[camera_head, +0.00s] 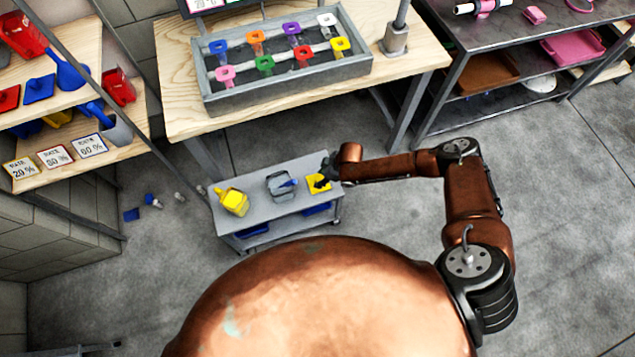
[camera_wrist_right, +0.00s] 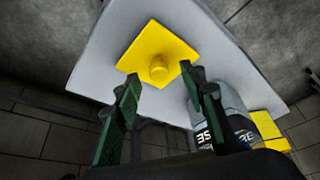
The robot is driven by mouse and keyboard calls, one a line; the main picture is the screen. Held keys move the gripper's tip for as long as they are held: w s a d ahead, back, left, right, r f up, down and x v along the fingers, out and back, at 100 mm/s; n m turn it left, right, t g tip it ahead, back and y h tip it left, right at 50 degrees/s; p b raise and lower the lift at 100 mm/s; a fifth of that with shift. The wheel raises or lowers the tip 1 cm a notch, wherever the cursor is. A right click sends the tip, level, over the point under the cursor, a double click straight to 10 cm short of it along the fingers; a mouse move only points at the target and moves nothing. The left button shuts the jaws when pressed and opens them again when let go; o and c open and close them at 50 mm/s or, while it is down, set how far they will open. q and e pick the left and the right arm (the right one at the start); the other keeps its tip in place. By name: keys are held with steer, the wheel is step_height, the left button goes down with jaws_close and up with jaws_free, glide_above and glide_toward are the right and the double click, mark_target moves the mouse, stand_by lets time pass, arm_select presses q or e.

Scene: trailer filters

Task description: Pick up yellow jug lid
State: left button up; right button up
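The yellow jug lid (camera_head: 317,186) is a flat yellow square with a round knob, lying at the right end of the grey cart top (camera_head: 262,181). In the right wrist view the lid (camera_wrist_right: 158,60) lies on the pale cart top (camera_wrist_right: 100,68), with its knob toward my fingers. My right gripper (camera_head: 324,178) is over the lid in the head view. In the wrist view its two green fingers (camera_wrist_right: 160,88) are apart, on either side of the knob in the picture; no contact can be made out. My left gripper is not in view.
A yellow jug (camera_head: 233,202) stands at the cart's left end. A grey clear container (camera_head: 281,185) with something blue stands mid-cart, near the lid. The wooden workbench (camera_head: 300,106) with a tray of coloured tags is behind. Small blue items lie on the floor at left.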

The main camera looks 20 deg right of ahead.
steer(key=shift+x, duration=1.05)
steer(key=shift+w+r, duration=0.1)
jaws_close()
